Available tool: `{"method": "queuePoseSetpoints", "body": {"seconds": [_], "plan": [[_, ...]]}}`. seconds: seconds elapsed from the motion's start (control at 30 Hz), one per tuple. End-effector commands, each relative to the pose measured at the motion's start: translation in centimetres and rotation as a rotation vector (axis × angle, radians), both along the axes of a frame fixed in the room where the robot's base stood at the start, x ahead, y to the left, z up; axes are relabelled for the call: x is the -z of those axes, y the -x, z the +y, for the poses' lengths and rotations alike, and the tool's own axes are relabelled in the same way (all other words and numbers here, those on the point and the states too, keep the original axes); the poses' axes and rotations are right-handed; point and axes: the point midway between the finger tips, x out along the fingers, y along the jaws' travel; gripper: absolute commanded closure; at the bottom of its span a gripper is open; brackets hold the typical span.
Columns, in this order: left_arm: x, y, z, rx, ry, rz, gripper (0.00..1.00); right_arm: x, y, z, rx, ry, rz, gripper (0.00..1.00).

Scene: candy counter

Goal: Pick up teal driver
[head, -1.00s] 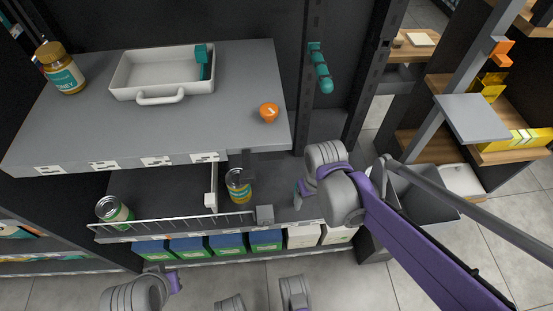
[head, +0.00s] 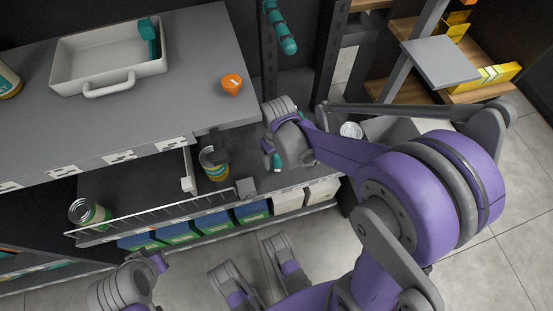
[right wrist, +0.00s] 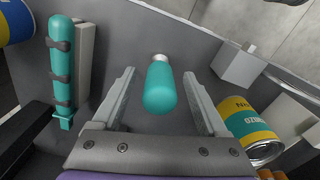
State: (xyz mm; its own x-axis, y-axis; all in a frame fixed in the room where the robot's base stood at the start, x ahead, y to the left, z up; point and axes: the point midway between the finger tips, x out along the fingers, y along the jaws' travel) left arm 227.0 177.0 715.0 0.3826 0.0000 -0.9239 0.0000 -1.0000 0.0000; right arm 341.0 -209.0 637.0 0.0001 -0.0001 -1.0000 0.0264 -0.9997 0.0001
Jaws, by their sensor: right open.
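A teal handle with a silvery collar (right wrist: 160,86), which looks like the driver, lies between the fingers of my right gripper (right wrist: 160,100) in the right wrist view. The open fingers stand apart on both sides of it, with gaps. In the head view my right gripper (head: 272,157) is at the right end of the lower shelf, and a bit of teal shows by it, mostly hidden. At the bottom left, part of my left arm (head: 125,287) shows; its fingers cannot be made out.
A yellow-blue can (right wrist: 252,128) and grey block (right wrist: 238,66) stand to the right. Above are a tray (head: 75,75) with a teal tool (head: 149,35) and an orange item (head: 231,84).

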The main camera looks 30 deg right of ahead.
Motion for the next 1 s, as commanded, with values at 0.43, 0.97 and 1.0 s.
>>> {"method": "queuePoseSetpoints", "body": {"seconds": [0.43,0.97,1.0], "plan": [[1.0,-0.1,0.0,0.000,0.000,0.003,1.00,2.2,0.0,0.0,0.000,0.000,0.000,0.26],[1.0,-0.1,0.0,0.000,0.000,0.003,1.00,2.2,0.0,0.0,0.000,0.000,0.000,1.00],[1.0,-0.1,0.0,0.000,0.000,0.003,1.00,2.2,0.0,0.0,0.000,0.000,0.000,1.00]]}}
